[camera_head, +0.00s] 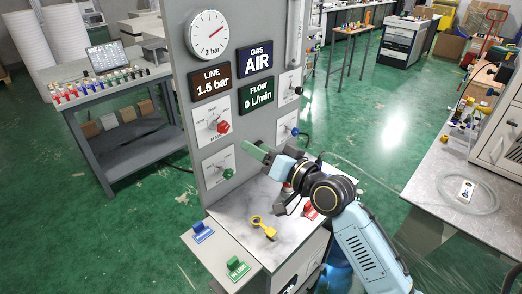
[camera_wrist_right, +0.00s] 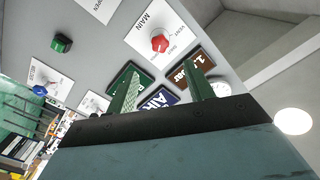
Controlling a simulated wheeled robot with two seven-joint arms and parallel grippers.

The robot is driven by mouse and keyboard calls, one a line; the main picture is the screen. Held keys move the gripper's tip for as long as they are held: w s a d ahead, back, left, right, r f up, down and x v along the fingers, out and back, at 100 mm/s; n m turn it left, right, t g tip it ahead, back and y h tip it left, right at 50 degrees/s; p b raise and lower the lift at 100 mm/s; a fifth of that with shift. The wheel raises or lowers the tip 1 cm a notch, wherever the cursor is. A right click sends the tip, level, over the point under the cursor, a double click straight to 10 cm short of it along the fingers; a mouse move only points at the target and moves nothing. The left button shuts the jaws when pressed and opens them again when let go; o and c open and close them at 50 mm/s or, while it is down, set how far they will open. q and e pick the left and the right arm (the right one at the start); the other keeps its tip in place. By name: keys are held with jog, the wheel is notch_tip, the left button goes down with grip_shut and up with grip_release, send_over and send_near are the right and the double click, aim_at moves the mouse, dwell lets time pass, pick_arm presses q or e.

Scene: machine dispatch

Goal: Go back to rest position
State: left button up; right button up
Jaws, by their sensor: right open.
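My right gripper (camera_head: 262,151) reaches in from the lower right, in front of the grey panel (camera_head: 187,105). Its green fingers point left, near the panel's lower middle. In the wrist view the right gripper (camera_wrist_right: 161,72) has its two fingers apart with nothing between them. The red MAIN knob (camera_head: 222,126) and a green knob (camera_head: 228,173) are on the panel to the left of the fingers. In the wrist view the red knob (camera_wrist_right: 160,43) and green knob (camera_wrist_right: 62,43) show beyond the fingers, apparently untouched. My left gripper is not in view.
A yellow key-like tool (camera_head: 262,227) lies on the console top below my arm, near blue (camera_head: 202,231), green (camera_head: 237,268) and red (camera_head: 310,210) blocks. A blue knob (camera_head: 295,131) is close to my wrist. A workbench (camera_head: 460,185) stands right; open floor (camera_head: 365,110) lies behind.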

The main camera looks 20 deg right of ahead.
dwell(0.3)
jog(key=s+a+f+n+g+h, duration=0.3)
jog(key=s+f+g, duration=0.4)
jog(key=s+f, duration=0.6)
jog(key=s+d+f+n+g+h, duration=0.1)
jog(key=s+f+g+h, duration=0.15)
jog(key=s, duration=0.55)
jog(key=s+d+f+n+g+h, duration=0.1)
jog(key=s+f+g, duration=0.3)
jog(key=s, duration=0.5)
notch_tip(320, 180, down, 30)
jog(key=f+g+b, duration=0.1)
jog(key=b, duration=0.5)
jog(key=s+d+f+g+b, duration=0.1)
jog(key=s+d+f+b, duration=0.2)
jog(key=s+f, duration=1.4)
notch_tip(320, 180, down, 3)
jog(key=shift+r+b, duration=0.1)
jog(key=shift+b, duration=0.8)
